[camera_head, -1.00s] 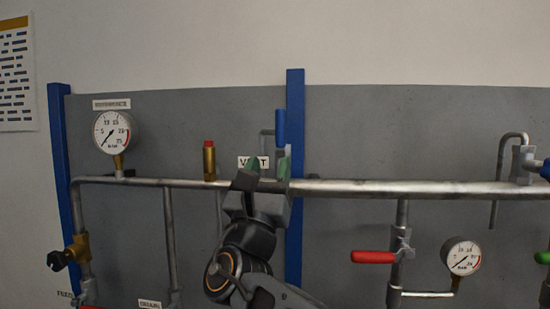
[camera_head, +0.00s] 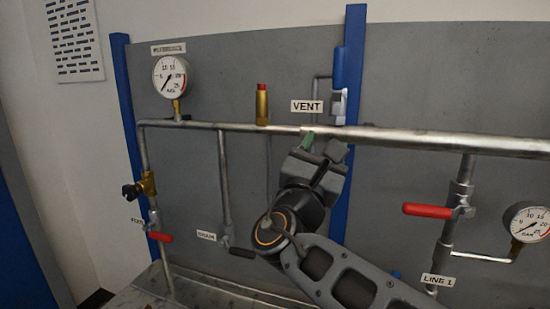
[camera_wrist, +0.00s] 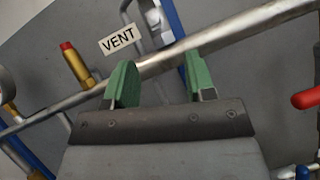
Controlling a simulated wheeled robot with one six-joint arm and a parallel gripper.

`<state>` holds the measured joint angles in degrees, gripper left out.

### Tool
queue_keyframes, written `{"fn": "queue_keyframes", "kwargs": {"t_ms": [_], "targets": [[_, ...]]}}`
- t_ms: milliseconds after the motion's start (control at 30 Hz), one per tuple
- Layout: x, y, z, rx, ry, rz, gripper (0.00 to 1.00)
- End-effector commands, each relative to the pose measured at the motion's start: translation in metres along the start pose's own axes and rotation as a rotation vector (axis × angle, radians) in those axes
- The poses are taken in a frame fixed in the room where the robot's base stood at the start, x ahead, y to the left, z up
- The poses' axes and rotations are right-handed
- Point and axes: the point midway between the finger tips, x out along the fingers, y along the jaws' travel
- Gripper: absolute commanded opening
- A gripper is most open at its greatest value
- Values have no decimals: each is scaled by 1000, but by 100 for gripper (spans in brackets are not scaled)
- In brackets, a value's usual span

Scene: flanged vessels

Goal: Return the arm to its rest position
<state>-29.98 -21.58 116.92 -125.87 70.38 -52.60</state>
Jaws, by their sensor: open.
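My gripper (camera_head: 322,150) is in front of the upper horizontal pipe, just below the VENT label (camera_head: 307,106). In the wrist view my gripper (camera_wrist: 160,85) shows two green fingers spread apart with nothing held between them. The pipe (camera_wrist: 232,35) passes beyond the fingertips, and I cannot tell the exact distance to it. The vent valve with its blue handle (camera_head: 341,68) stands above the pipe, just up and right of my gripper. My arm reaches up from the lower right of the head view, still extended toward the panel.
A gauge (camera_head: 170,77) and a brass relief valve with a red cap (camera_head: 262,104) sit left of my gripper. Red handles show at right (camera_head: 428,210) and lower left (camera_head: 160,237). A dark handle (camera_head: 242,252) is close to my arm. A second gauge (camera_head: 529,224) is far right.

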Motion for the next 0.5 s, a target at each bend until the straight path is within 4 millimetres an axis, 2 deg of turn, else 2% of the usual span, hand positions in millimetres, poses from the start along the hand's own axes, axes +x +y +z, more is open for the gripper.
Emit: {"fn": "queue_keyframes", "kwargs": {"t_ms": [33, 167, 300, 400, 500], "targets": [[-5, -10, -25, 97, 109, -48, 50], [-29, -46, -90, 383, 393, -273, 50], [-72, -88, -149, 676, 616, -619, 50], [-111, -112, -179, 878, 711, -913, 50], [-151, -129, -200, 1070, 750, -1227, 50]]}}
